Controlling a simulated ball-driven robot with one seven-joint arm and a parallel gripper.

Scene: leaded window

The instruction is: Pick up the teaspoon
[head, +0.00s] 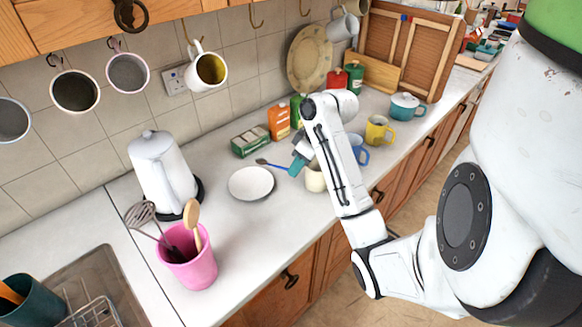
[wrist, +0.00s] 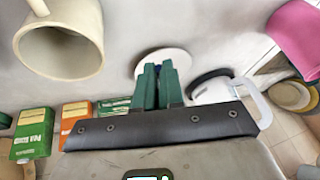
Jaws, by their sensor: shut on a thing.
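The teaspoon (head: 271,164) shows in the head view as a thin blue handle with a dark bowl end pointing left, just behind the white plate. My gripper (head: 292,167) has its teal fingers shut on the handle's right end. In the wrist view the green fingers (wrist: 156,84) are together, with only a small blue bit of the teaspoon (wrist: 157,69) at their tips. The rest of it is hidden there. I cannot tell whether the teaspoon touches the counter or is held just above it.
A white plate (head: 251,183) lies in front of the teaspoon. A cream mug (head: 315,179) stands right beside my gripper, partly hidden by my arm. A green box (head: 251,141) and an orange box (head: 279,122) stand behind. A white kettle (head: 161,172) and pink utensil pot (head: 190,262) are left.

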